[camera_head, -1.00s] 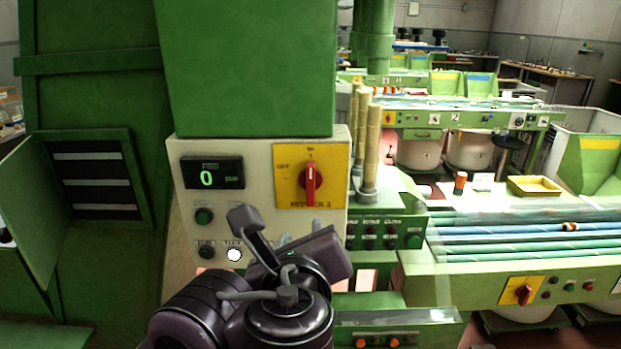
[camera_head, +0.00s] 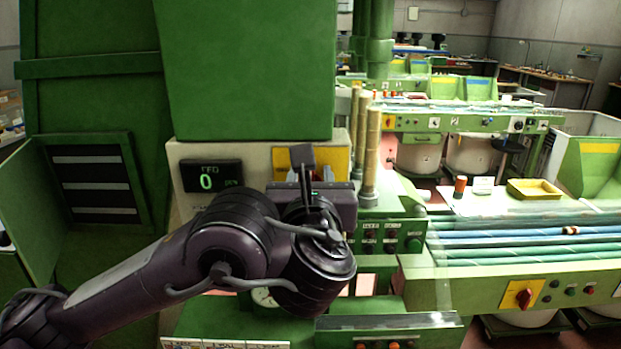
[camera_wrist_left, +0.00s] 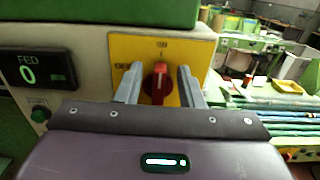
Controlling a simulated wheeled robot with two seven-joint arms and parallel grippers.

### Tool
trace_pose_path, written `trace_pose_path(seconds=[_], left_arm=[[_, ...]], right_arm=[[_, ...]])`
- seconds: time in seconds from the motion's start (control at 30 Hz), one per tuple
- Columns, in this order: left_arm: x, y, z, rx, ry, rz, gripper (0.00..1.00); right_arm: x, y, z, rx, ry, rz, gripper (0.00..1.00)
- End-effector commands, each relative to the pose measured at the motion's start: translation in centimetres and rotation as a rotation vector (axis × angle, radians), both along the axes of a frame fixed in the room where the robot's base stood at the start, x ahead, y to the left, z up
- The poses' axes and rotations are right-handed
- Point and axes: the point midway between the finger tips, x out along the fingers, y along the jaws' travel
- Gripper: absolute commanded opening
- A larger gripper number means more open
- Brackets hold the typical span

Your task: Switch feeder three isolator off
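The isolator is a yellow plate (camera_wrist_left: 200,52) with a red rotary knob (camera_wrist_left: 158,82), on the cream panel beside the FED display showing 0. In the left wrist view its knob stands vertical, in line with the ON mark at the top; the OFF mark is at the plate's left. My left gripper (camera_wrist_left: 160,72) is open, one finger on each side of the knob, with visible gaps. In the head view my left arm covers the knob and most of the yellow plate (camera_head: 282,160). My right gripper is not in view.
The FED display (camera_head: 211,176) and a green button (camera_wrist_left: 40,114) are left of the isolator. Bamboo-like rods (camera_head: 373,150) stand close at its right. Another red knob on a yellow plate (camera_head: 522,296) is on the conveyor at lower right.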

Motion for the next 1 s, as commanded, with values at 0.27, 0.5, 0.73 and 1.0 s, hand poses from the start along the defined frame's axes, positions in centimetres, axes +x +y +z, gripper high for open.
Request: trace_pose_path(seconds=[0.27,0.5,0.73,1.0], left_arm=[[0.1,0.0,0.0,0.0,0.001,-0.001,0.35],[0.1,0.0,0.0,0.0,0.001,-0.001,0.03],[0.1,0.0,-0.1,-0.004,0.001,-0.001,0.0],[0.1,0.2,-0.3,-0.081,0.002,-0.001,0.0]], right_arm=[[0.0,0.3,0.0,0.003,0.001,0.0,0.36],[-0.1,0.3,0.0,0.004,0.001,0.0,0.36],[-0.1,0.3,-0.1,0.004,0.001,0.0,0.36],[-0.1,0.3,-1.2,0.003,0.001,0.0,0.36]])
